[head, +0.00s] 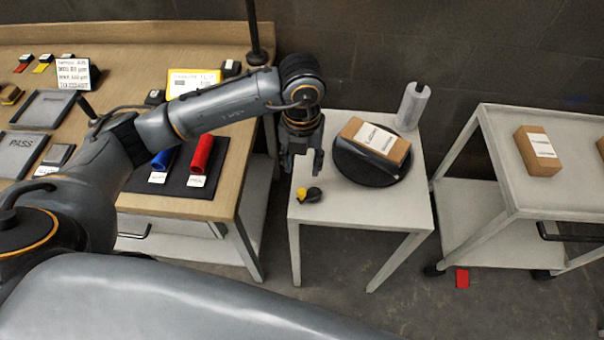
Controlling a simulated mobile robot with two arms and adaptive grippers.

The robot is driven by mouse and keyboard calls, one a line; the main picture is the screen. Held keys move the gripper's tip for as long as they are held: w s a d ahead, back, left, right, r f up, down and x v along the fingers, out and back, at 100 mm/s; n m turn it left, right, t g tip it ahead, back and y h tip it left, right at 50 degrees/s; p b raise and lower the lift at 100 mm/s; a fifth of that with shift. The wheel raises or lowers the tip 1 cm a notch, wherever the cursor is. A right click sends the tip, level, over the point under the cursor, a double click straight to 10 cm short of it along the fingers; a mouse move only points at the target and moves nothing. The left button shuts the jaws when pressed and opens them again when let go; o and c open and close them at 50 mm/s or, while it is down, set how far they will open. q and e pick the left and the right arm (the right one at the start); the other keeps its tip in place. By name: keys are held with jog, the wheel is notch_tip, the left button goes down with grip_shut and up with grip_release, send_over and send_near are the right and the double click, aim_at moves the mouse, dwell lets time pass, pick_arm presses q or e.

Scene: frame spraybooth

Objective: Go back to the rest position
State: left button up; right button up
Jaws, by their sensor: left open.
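My left arm reaches across the wooden bench from the left. My left gripper (301,161) is open, with its fingers pointing down over the left side of the small white table (340,213). Nothing shows between its fingers. A small black and yellow object (308,194) lies on the table just below the gripper, apart from it as far as I can see. A labelled cardboard box (375,146) rests tilted on a round black disc (352,170) to the right of the gripper. My right gripper is not in view.
The wooden bench (222,207) holds a blue and a red cylinder (202,154) on a dark mat, trays and a yellow display. A white roll (411,105) stands at the table's back. A white cart (501,165) with a box (538,150) is right. A red item (462,277) lies on the floor.

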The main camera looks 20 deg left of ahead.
pick_arm(q)
jog(key=shift+r, duration=0.8)
